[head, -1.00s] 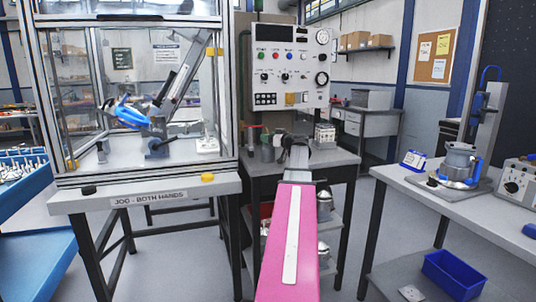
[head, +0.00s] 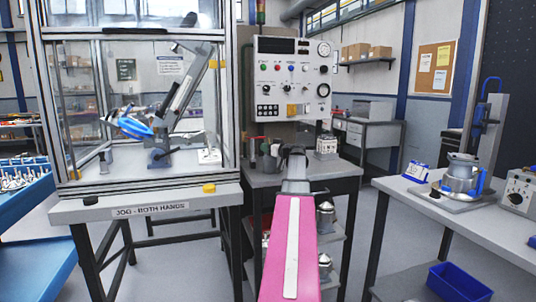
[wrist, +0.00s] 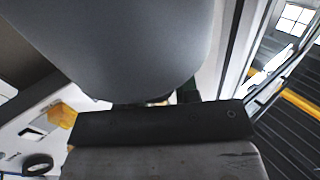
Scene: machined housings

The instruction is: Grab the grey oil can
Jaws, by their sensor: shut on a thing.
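A large smooth grey rounded body (wrist: 130,45) fills the top of the wrist view, right against the dark pad of my gripper; I take it for the grey oil can. My gripper (head: 295,154) is shut on it, above the small metal table (head: 345,171) in the head view. In the head view my own gripper and arm hide most of what it holds. In the wrist view the dark finger pad lies across the lower middle, and the can's upper part is cut off by the frame.
A small grey-green container (head: 268,160) stands on the table just left of my gripper. A control panel (head: 292,80) rises behind it. A glazed press frame (head: 240,110) stands close on the left. A workbench (head: 490,222) with a metal jug is at right.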

